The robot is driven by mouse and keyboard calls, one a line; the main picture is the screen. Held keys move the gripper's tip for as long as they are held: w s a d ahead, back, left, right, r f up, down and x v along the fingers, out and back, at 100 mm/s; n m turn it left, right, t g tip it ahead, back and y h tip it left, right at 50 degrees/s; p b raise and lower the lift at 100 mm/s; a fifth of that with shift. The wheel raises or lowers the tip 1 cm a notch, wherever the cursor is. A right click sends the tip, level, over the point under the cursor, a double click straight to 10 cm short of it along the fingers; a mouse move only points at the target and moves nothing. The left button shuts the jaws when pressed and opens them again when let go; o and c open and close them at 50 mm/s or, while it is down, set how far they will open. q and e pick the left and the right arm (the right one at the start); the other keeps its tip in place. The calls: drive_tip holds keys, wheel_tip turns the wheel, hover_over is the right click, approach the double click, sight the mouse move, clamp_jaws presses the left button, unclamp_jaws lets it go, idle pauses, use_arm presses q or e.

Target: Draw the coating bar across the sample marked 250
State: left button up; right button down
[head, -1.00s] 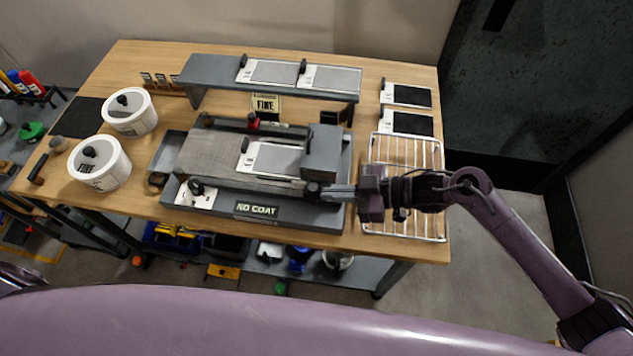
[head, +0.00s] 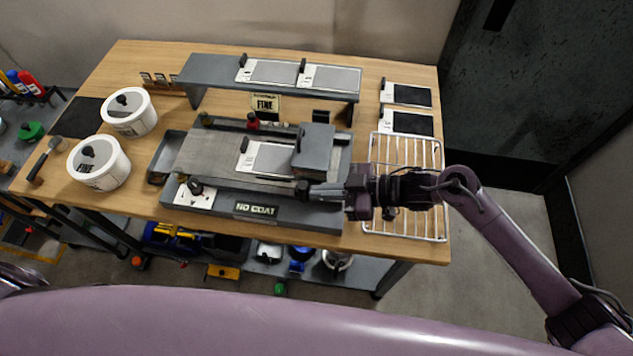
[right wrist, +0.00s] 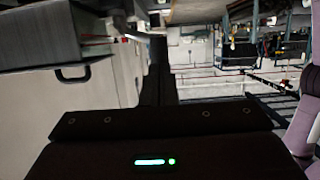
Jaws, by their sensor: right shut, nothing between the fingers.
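The coating machine (head: 255,209) stands mid-table, its front sign reading NO COAT. A sample with a white label strip and grey face (head: 262,158) lies on its bed, held by a black clip at left; I cannot read 250 on it. The grey block of the coating bar carriage (head: 313,148) covers the sample's right end. A black knob (head: 302,190) sits at the carriage's front. My right gripper (head: 318,191) is shut and empty, its fingertips against or just right of this knob; contact is unclear. The right wrist view shows none of this clearly. My left gripper is out of view.
A grey shelf (head: 215,74) behind the machine carries two more samples (head: 273,72). Two dark panels (head: 407,123) and a white wire rack (head: 408,228) lie to the right. Two white tubs (head: 99,163) stand at left.

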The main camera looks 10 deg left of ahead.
drive_tip(key=a+b, duration=0.1)
drive_tip(key=a, duration=0.5)
drive_tip(key=shift+a, duration=0.3)
idle(1.3)
drive_tip(key=a+b, duration=0.2)
drive_tip(key=a, duration=0.5)
drive_tip(key=shift+a, duration=0.15)
idle(1.7)
drive_tip(key=shift+r, duration=0.1)
drive_tip(key=d+p, duration=0.1)
drive_tip(key=d, duration=0.3)
idle(0.7)
